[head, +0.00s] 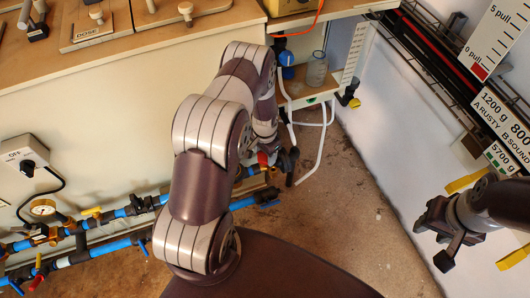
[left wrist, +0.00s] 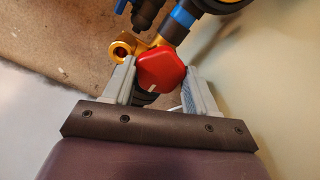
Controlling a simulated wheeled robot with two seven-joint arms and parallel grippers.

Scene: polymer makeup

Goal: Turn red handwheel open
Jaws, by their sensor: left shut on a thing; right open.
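The red handwheel (left wrist: 163,70) sits on a brass valve fitting (left wrist: 124,48) and shows between the fingers of my left gripper (left wrist: 158,75) in the left wrist view. The grey fingers lie on both sides of it, and the gripper is shut on it. A white mark shows on its near part. In the head view a small red part of the wheel (head: 262,159) shows beside my left gripper (head: 284,168), mostly hidden by my arm. My right gripper (head: 441,236) is open and empty at the right, away from the valve.
Blue pipes (head: 95,250) with several valves and a gauge (head: 42,207) run low along the cabinet. A small shelf (head: 308,88) with a jar stands behind my left arm. A white wall with scale signs (head: 500,110) is at the right. Floor between is clear.

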